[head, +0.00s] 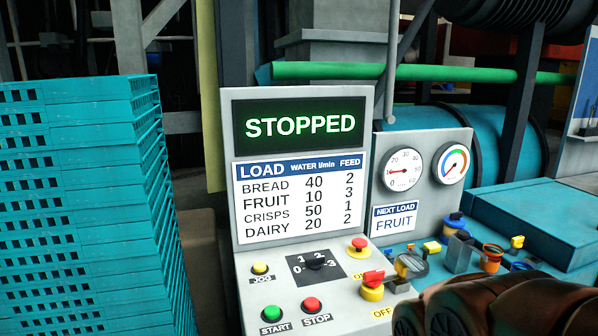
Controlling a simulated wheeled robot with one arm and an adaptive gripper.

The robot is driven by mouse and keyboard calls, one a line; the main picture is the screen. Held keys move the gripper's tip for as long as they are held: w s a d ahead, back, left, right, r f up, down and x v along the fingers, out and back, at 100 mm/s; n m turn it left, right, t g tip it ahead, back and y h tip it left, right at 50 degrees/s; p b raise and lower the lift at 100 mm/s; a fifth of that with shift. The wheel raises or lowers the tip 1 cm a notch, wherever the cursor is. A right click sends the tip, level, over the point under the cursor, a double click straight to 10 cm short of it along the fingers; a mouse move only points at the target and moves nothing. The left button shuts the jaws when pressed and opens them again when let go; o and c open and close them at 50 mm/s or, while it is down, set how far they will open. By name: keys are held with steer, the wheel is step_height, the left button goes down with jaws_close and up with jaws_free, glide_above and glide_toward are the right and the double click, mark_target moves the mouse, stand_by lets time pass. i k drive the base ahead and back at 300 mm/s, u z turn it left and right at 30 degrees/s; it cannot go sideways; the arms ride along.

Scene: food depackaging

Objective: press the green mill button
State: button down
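The green button (271,313) sits at the lower left of the control panel (330,264), above the label START. Its top shows uncovered. The red STOP button (312,304) is just to its right. The display (300,124) above reads STOPPED in green letters. A brown, rounded, blurred shape fills the lower right corner; I cannot tell what it is. My gripper is not in view.
A yellow JOG button (260,268), a black rotary selector (315,260) and a red knob (360,244) share the panel. Stacked teal crates (75,200) stand left. Two gauges (403,170) and a NEXT LOAD sign reading FRUIT (394,222) are right.

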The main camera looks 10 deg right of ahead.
mark_target(271, 312)
steer(key=u, duration=3.85)
steer(key=k, duration=1)
steer(key=z, duration=0.7)
